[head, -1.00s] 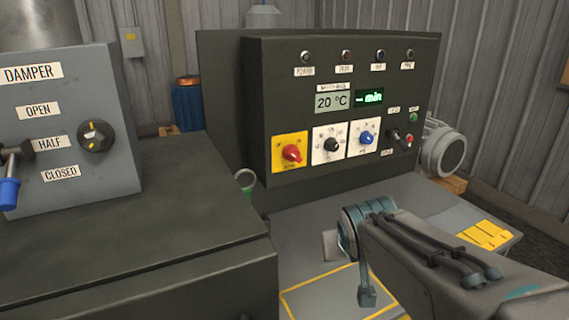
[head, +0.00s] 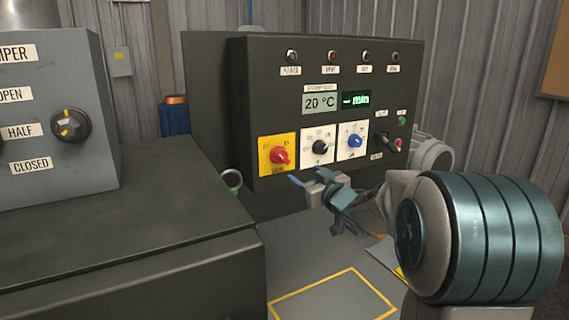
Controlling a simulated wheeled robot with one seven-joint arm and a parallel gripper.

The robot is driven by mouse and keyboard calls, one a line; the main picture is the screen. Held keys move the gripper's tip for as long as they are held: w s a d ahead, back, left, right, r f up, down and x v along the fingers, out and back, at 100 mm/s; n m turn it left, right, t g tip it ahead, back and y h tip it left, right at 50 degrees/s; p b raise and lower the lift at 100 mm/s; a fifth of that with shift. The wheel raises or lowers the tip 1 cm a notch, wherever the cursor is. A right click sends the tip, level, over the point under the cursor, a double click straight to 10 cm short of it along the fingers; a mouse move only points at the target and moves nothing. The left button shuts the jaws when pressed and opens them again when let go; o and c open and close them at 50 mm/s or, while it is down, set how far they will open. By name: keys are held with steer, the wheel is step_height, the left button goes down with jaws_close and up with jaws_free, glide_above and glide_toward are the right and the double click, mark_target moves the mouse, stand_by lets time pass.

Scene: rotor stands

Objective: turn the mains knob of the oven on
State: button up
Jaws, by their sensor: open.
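The oven's control panel (head: 330,110) is a dark upright box face. A red knob (head: 279,155) sits on a yellow plate at its lower left; the small label under it is too blurred to read. My gripper (head: 308,176) is just below and to the right of the red knob, in front of the panel's lower edge. Its blue fingers are spread, with nothing seen between them. It looks apart from the knob.
A black knob (head: 320,147) and a blue knob (head: 355,141) on white plates stand to the right of the red one. A grey damper box (head: 60,150) stands on a dark cabinet (head: 120,225) at left. A display reads 20 °C (head: 320,102).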

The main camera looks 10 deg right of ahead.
mark_target(285, 160)
steer(key=p+x, duration=0.2)
steer(key=x, duration=1.1)
steer(key=shift+f, duration=0.1)
steer(key=c, duration=1)
